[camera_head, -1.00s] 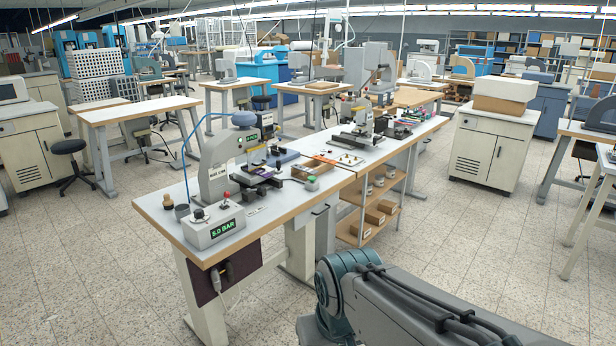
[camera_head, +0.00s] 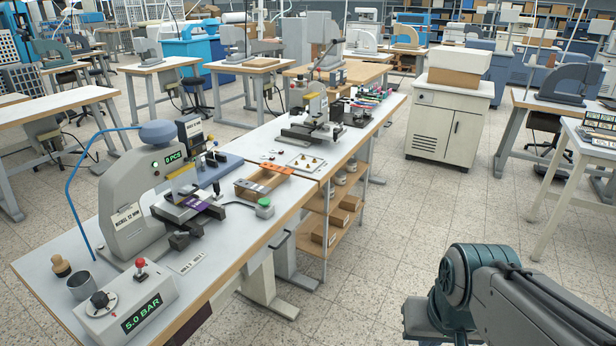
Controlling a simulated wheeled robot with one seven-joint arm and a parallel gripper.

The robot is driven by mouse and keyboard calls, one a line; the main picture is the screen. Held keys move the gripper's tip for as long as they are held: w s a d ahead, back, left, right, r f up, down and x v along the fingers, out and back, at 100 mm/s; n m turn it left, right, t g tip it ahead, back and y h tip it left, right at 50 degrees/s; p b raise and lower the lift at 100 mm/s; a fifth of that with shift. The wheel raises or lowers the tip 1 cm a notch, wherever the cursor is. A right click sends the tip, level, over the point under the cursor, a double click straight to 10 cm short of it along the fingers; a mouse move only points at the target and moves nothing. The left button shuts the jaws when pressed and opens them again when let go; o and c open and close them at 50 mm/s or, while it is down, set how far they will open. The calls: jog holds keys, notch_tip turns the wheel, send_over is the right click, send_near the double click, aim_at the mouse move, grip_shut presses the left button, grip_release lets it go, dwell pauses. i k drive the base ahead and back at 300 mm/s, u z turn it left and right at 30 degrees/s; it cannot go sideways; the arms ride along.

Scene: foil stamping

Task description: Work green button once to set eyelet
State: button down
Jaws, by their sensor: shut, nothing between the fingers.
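A small green button (camera_head: 264,202) sits on a grey box near the front right edge of the workbench, beside the press. The eyelet press (camera_head: 130,204) is a grey C-shaped machine with a small display reading 0 PCS. A dark workpiece with a purple patch (camera_head: 196,202) lies under its head. I cannot make out an eyelet. My arm shows at the lower right, apart from the bench; my gripper is not in view.
A wooden tray (camera_head: 262,182) lies behind the green button. A second press (camera_head: 316,110) stands farther along. The floor (camera_head: 400,220) right of the bench is clear.

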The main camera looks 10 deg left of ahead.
aim_at(264, 202)
jog(key=u, duration=0.15)
jog(key=i, duration=0.9)
jog(key=u, duration=1.2)
jog(key=i, duration=0.6)
jog(key=u, duration=0.75)
